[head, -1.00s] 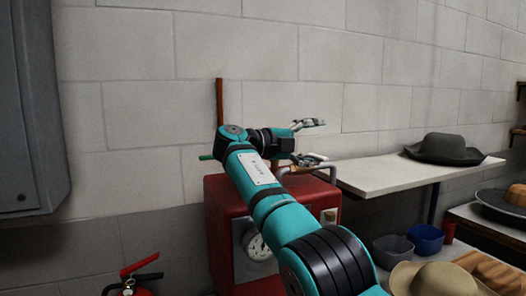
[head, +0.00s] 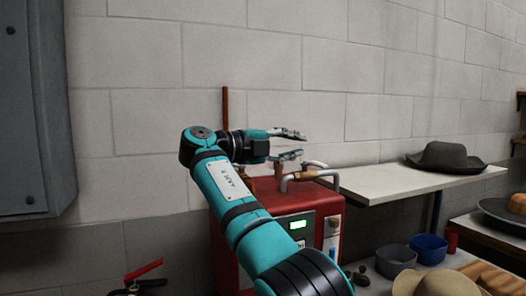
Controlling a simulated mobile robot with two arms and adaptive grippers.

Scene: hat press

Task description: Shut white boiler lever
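The red boiler (head: 318,208) stands against the wall, below and around my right forearm. Pipes (head: 322,177) and brass fittings rise from its top. A small pale part (head: 333,222) shows on its front right; I cannot tell whether this is the white lever, and no other white lever stands out. My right gripper (head: 298,146) is above the boiler's top, beside the pipes. Its two fingers are apart, pointing right, with nothing visible between them. My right arm hides much of the boiler's front. My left gripper is not in view.
A green display (head: 302,224) is lit on the boiler. A white shelf (head: 385,184) with a dark hat (head: 443,157) is at right. Grey (head: 396,262) and blue (head: 428,248) bowls and a tan hat (head: 437,283) are below. A fire extinguisher (head: 143,272) is at lower left.

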